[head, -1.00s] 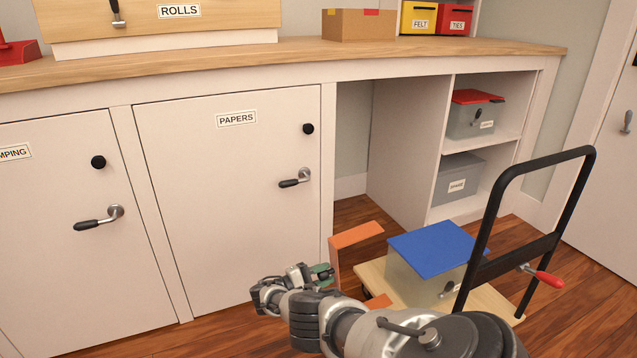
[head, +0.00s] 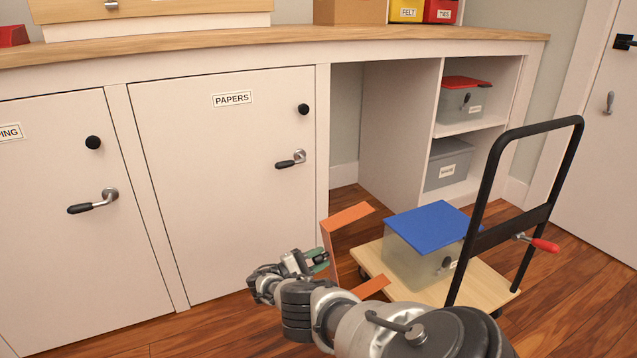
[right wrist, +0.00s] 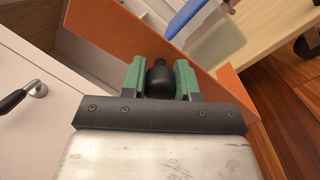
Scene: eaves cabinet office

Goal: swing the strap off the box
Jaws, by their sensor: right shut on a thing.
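The strap (head: 326,241) is an orange bracket with two flat legs, standing just left of the box. The box (head: 420,261) is translucent with a blue lid (head: 432,224) and sits on a wooden trolley (head: 494,287). In the head view a gap shows between the strap and the box. My right gripper (head: 318,261) is at the strap's left side. The right wrist view shows its green fingers (right wrist: 160,80) shut on a black knob (right wrist: 159,79) on the orange strap (right wrist: 110,45). My arm hides part of the trolley. My left gripper is out of view.
The trolley's black push handle (head: 489,190) with a red-gripped lever (head: 545,245) rises at the right. A PAPERS cabinet door (head: 225,190) stands at the left. Open shelves (head: 470,125) hold bins behind the trolley. Wooden floor is free at right.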

